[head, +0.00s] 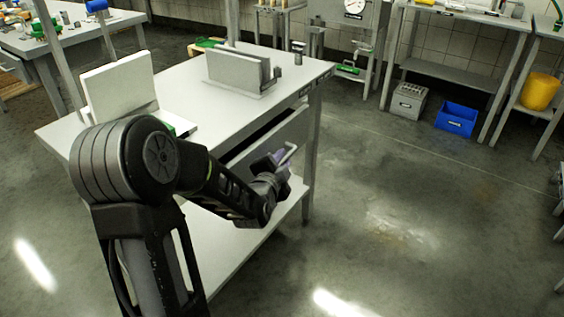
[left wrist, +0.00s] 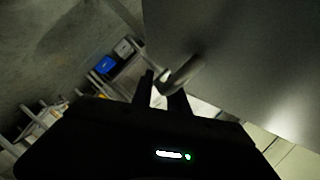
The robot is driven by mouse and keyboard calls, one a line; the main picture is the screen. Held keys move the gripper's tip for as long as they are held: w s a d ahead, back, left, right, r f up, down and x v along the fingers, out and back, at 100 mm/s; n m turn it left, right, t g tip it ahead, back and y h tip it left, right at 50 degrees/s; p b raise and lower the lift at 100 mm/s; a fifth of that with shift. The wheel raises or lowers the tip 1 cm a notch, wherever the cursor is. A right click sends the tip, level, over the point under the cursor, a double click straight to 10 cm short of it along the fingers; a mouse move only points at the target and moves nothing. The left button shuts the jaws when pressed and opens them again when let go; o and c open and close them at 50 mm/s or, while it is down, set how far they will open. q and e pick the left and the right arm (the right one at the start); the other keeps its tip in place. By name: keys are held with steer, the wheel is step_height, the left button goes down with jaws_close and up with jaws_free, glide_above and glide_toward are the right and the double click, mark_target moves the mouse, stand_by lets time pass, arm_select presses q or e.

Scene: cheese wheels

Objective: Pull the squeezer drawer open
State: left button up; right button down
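The squeezer drawer (head: 289,131) sits under the top of the white workbench (head: 190,97). A dark gap shows along its upper edge, so its front seems to stand out a little. Its pale bar handle (head: 289,153) sticks out from the front. My left gripper (head: 275,165) is at the handle. In the left wrist view the handle (left wrist: 184,74) runs in between the fingers of the left gripper (left wrist: 160,88), which seem shut on it; their contact is dark. The grey drawer front (left wrist: 240,55) fills the upper right there. My right gripper is not in view.
Upright pale panels (head: 120,86) and a grey holder (head: 238,70) stand on the bench. A lower shelf (head: 240,238) lies below the drawer. The floor right of the bench is clear; a blue bin (head: 456,119) and a grey crate (head: 408,101) stand farther back.

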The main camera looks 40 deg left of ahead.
arm_select(q)
jaws_close()
stand_by(1.4)
